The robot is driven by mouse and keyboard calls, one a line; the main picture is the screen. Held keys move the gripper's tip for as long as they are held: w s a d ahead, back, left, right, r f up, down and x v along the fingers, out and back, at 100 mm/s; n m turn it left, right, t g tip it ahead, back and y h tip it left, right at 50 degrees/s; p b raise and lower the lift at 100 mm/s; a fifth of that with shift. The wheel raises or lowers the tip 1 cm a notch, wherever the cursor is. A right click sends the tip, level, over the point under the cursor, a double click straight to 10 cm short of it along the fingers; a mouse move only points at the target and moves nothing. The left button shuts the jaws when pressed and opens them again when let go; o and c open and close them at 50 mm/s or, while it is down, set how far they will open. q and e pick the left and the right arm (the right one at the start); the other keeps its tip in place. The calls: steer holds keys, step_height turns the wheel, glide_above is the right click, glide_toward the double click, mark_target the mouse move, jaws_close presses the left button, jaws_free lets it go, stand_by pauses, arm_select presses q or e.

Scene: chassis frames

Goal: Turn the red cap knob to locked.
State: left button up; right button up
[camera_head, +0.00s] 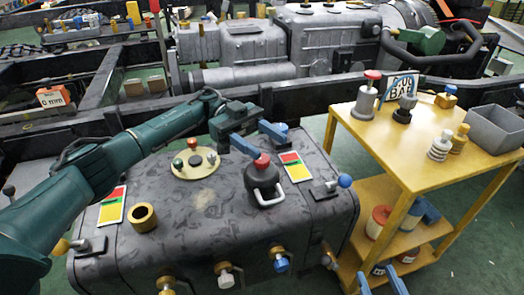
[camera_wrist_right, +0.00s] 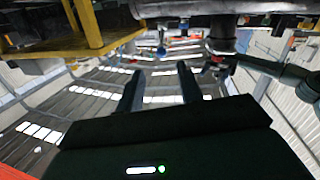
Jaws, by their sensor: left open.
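The red cap knob (camera_head: 262,161) sits on a dark rounded body (camera_head: 262,181) with a pale metal loop at its front, on top of the dark grey tank (camera_head: 210,215). A red, yellow and green label (camera_head: 294,167) lies just right of it. My left gripper (camera_head: 271,150) is open, its blue fingers just behind and above the red cap, one tip close to the cap's left and the other to its right rear. I cannot tell whether they touch it. My right gripper (camera_wrist_right: 160,73) is open and empty; its blue tips (camera_head: 381,284) also show at the head view's bottom edge.
A round plate with small knobs (camera_head: 195,162), a brass ring (camera_head: 143,217) and a second label (camera_head: 112,206) are on the tank. A blue-ball lever (camera_head: 344,181) stands at its right end, with several valves along its front. A yellow cart (camera_head: 405,150) stands at the right.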

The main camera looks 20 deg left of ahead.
arm_select(q)
steer(key=shift+r+p, duration=0.45)
steer(key=shift+r, duration=1.9)
arm_select(e)
steer(key=shift+s+d+f+m+g+h, duration=0.1)
steer(key=shift+d+m+g+h, duration=0.1)
steer(key=shift+m+g+h, duration=0.15)
